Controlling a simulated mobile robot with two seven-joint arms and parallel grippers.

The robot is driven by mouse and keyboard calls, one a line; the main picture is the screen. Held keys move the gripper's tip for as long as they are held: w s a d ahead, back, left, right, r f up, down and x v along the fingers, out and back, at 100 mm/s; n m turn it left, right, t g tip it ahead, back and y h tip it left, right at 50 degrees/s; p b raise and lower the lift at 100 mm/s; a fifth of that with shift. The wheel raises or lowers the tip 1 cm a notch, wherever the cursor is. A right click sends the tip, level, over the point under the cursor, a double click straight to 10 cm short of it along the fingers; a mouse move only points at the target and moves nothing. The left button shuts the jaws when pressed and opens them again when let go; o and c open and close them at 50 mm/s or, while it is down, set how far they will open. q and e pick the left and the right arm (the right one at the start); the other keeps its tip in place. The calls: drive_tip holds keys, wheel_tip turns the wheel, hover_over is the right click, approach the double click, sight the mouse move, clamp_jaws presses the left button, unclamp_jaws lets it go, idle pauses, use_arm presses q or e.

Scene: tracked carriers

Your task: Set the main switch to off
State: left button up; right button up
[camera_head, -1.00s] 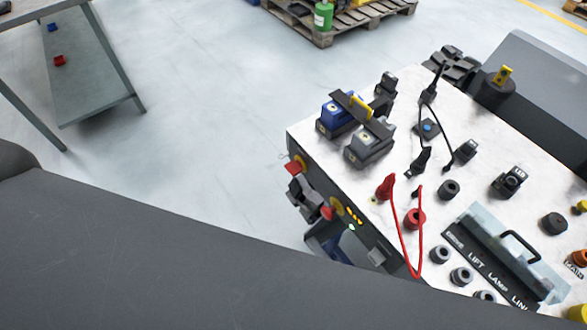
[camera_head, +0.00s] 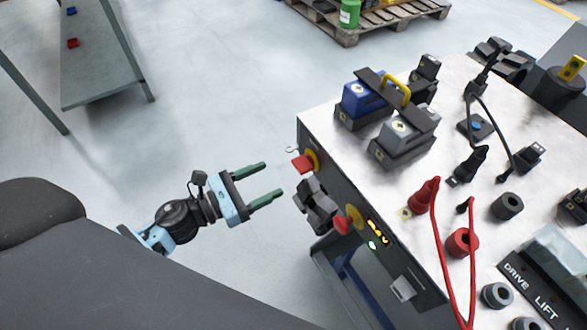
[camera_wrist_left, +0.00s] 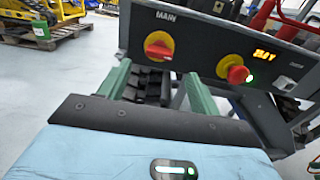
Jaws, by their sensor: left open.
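The main switch is a red rotary handle on a yellow plate, on the dark front panel of the carrier. It shows in the head view (camera_head: 302,163) and, under the word MAIN, in the left wrist view (camera_wrist_left: 158,46). Its red grip looks close to level in the wrist view; its exact setting is hard to read. My left gripper (camera_head: 274,178) is open and empty, with its green fingers pointing at the panel, left of the switch and apart from it. In the left wrist view, the fingers (camera_wrist_left: 157,72) flank the switch from below. My right gripper is not in view.
A red stop button (camera_wrist_left: 237,73) and a lit display (camera_wrist_left: 265,53) sit right of the switch. The carrier's white top (camera_head: 325,117) bears connectors and a red cable (camera_head: 436,240). Open floor lies left.

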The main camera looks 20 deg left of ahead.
sight(296, 167)
use_arm(q)
drive_tip(key=shift+p+x, duration=0.6)
drive_tip(key=shift+x, duration=3.3)
drive_tip(key=c, duration=1)
